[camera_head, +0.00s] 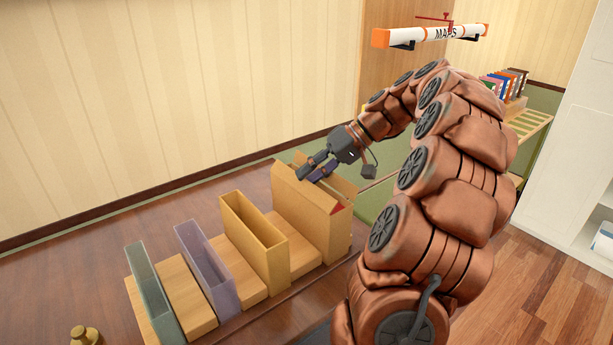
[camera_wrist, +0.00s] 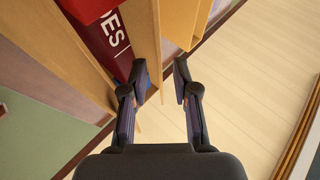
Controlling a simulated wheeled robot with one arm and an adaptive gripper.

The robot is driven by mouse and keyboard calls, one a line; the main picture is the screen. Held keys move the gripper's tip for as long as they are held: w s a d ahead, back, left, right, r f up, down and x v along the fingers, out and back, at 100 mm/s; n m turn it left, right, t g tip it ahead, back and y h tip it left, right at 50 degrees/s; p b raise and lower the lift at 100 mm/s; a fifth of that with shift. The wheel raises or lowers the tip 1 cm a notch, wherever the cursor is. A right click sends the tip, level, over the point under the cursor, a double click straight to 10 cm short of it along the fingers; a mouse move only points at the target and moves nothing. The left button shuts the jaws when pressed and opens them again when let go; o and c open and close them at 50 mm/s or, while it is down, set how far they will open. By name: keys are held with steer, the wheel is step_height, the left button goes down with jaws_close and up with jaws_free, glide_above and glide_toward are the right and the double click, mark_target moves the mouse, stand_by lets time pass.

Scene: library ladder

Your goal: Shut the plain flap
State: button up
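A cardboard box (camera_head: 308,221) stands at the right end of a row on the wooden top, with upright panels at its open top. The wrist view shows a tan upright panel (camera_wrist: 143,35) on its near side. I cannot tell for certain which panel is the plain flap. A dark red item with white letters ending in "DES" (camera_wrist: 108,40) sits inside the box. My gripper (camera_head: 318,171) is over the box's top edge with its fingers apart. In the wrist view my gripper (camera_wrist: 162,72) has its left fingertip close to the tan panel's edge; contact is unclear.
Left of the box stand a yellow-tan open holder (camera_head: 256,240), a purple one (camera_head: 205,266) and a grey-green one (camera_head: 149,295), with wooden blocks between. A brass weight (camera_head: 86,336) is at the lower left. A "MAPS" tube (camera_head: 410,37) hangs on the wall behind my arm.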

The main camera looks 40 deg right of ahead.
steer(key=shift+v, duration=3.3)
